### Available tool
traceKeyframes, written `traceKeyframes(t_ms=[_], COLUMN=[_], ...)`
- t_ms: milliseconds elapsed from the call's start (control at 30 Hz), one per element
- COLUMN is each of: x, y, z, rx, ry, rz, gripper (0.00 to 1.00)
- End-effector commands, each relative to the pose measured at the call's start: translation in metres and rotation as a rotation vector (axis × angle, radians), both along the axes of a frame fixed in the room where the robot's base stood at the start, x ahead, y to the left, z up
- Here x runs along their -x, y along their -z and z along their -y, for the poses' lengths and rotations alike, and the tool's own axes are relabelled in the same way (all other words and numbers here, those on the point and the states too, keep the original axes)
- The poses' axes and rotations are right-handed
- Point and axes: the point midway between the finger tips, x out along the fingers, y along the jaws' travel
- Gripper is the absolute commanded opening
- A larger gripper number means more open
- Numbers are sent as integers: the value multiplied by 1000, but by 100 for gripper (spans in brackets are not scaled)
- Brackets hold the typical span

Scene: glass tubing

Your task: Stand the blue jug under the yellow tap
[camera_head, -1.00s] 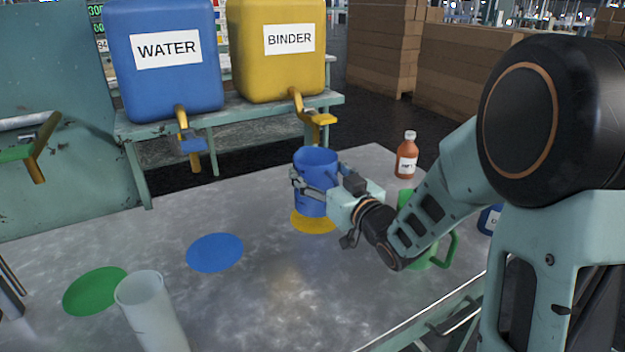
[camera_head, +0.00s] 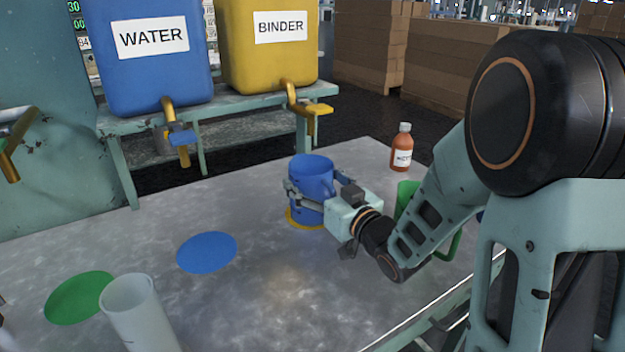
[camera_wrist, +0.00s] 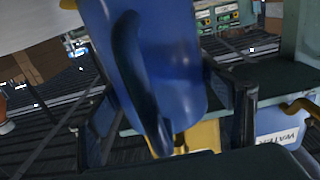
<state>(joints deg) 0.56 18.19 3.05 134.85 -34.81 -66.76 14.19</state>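The blue jug (camera_head: 311,172) is upright over the yellow disc (camera_head: 291,219) on the grey table. Its base is at or just above the disc; I cannot tell if it touches. My gripper (camera_head: 316,191) is shut on the jug's body from the right. In the wrist view the jug (camera_wrist: 180,60) fills the space between the fingers (camera_wrist: 165,115), its handle facing the camera. The yellow tap (camera_head: 293,96) comes from the yellow BINDER tank (camera_head: 265,60) and ends behind and above the jug in the head view.
A blue disc (camera_head: 207,252), green disc (camera_head: 78,298) and pale cylinder (camera_head: 140,312) are at the left. A brown-red bottle (camera_head: 402,150) stands at the back right. A green jug (camera_head: 405,196) is partly hidden behind my arm. The blue WATER tank (camera_head: 155,60) has a blue-handled tap (camera_head: 181,138).

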Motion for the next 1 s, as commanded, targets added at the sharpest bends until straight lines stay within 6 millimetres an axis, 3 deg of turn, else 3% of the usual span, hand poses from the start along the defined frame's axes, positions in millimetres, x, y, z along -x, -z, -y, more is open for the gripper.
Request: traceKeyframes(t_ms=[100,467,800,1000], x=[0,0,47,61], y=[0,-5,-4,-3], z=[0,0,32,41], rx=[0,0,1,0], ry=[0,0,2,0], rz=[0,0,-1,0], gripper=[87,87,87,87])
